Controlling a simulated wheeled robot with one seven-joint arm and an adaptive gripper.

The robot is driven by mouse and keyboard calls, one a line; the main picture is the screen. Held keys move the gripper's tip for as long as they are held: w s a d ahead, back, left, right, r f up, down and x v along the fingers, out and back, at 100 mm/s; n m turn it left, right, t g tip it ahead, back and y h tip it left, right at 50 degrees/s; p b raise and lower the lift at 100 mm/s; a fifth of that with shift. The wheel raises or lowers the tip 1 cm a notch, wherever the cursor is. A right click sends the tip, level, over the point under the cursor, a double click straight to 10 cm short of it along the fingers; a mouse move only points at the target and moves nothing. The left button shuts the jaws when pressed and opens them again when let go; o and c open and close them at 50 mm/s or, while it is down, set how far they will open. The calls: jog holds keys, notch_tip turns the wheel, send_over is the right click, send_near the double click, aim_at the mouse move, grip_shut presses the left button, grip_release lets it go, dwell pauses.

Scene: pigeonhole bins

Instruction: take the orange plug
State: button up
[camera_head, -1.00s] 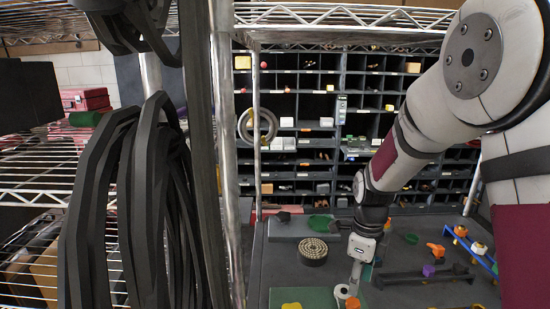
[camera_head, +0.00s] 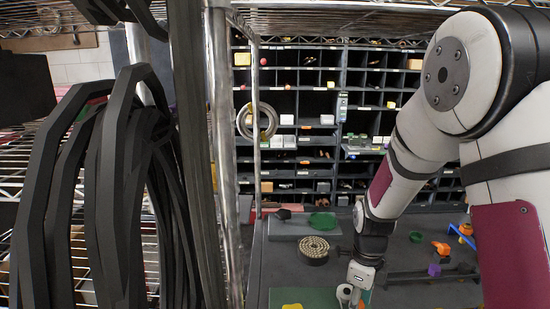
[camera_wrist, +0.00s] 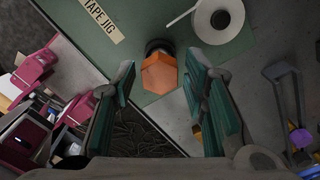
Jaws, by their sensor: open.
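The orange plug (camera_wrist: 159,74) shows in the wrist view as an orange hexagonal head with a dark round part behind it, near the edge of a green board (camera_wrist: 140,20) labelled "TAPE JIG". My gripper (camera_wrist: 166,84) is open, with its teal-padded fingers on the left and right of the plug. Nothing is held, and I see gaps between the plug and both fingers. In the head view my arm reaches down to the bench's front, and its fingertips are not clear there.
A white tape roll (camera_wrist: 219,20) sits on the board close to the right finger. Dark brackets (camera_wrist: 284,85) lie at the right. Pink bins (camera_wrist: 35,75) show at the lower left. In the head view, a round beaded disc (camera_head: 314,248) and pigeonhole shelves (camera_head: 310,130) stand behind.

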grip_shut()
jog(key=shift+r, duration=0.2)
jog(key=shift+r+p, duration=1.6)
jog(key=shift+r, duration=2.25)
